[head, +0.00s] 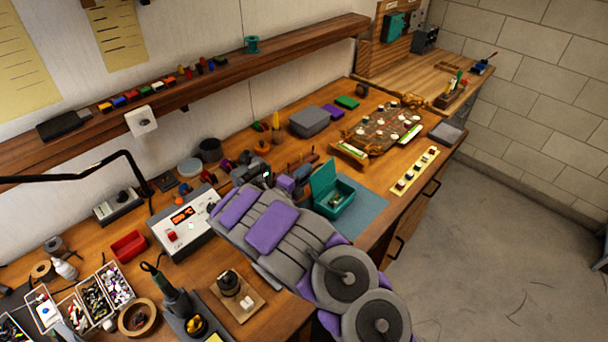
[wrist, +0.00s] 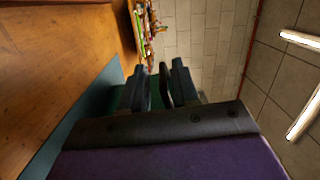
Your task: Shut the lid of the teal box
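The teal box (head: 338,200) sits on a blue-grey mat on the workbench. Its lid (head: 322,178) stands up, open, on the box's left side. My gripper (head: 297,178) is just left of the raised lid, at the end of my grey and purple arm. In the wrist view my gripper's dark fingers (wrist: 158,88) stand apart with a gap, and dark green shows between and behind them. They seem to hold nothing. I cannot tell whether a finger touches the lid.
The mat (head: 366,207) has bare room right of the box. A power supply (head: 183,220) and small tools crowd the bench left of my arm. A shelf (head: 220,75) runs along the wall.

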